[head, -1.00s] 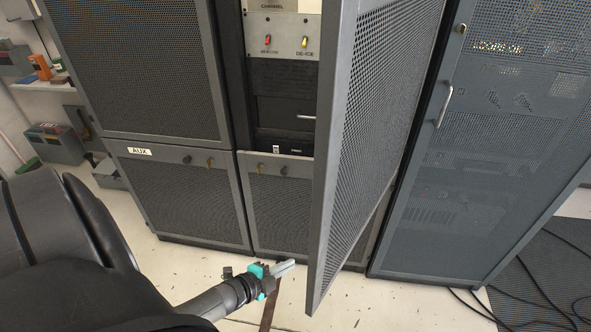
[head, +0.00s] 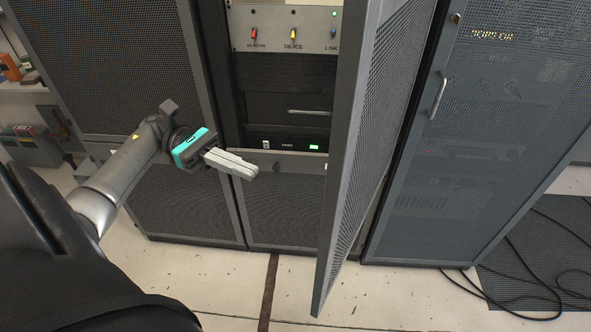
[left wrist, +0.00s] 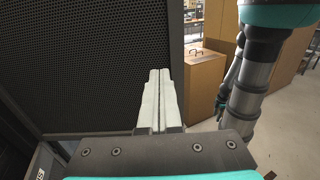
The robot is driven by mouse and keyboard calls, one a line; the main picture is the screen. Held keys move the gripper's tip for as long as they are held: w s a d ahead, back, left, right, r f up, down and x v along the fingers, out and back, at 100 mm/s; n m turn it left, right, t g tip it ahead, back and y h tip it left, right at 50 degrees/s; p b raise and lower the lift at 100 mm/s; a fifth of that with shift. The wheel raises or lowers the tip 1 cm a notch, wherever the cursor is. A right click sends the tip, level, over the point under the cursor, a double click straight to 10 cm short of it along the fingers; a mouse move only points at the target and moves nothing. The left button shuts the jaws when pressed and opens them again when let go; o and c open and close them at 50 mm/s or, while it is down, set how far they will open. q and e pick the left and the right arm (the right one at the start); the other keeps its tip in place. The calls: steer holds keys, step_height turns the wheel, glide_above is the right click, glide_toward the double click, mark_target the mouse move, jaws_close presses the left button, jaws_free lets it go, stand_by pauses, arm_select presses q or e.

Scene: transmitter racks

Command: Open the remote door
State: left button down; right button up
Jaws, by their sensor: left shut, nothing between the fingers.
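A tall mesh door (head: 375,130) stands swung open in the middle of the head view, edge toward me. Behind it the rack shows a panel with small switches (head: 292,33) and dark units with a small green light (head: 314,147). My left gripper (head: 250,172) is shut and empty, to the left of the open door and in front of the rack's lower part, apart from the door. In the left wrist view its shut fingers (left wrist: 160,100) point at a dark mesh panel (left wrist: 100,60).
A closed mesh rack door (head: 470,130) with a metal handle (head: 438,98) stands at the right. Black cables (head: 535,275) lie on the floor at the right. Cardboard boxes (left wrist: 205,75) show in the left wrist view. The floor in front is clear.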

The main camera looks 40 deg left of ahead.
arm_select(q)
steer(key=w+d+p, duration=0.2)
steer(key=d+p, duration=0.3)
steer(key=d, duration=0.8)
steer(key=shift+d, duration=0.4)
arm_select(e)
step_height(320, 180, up, 5)
steer(key=shift+r, duration=0.1)
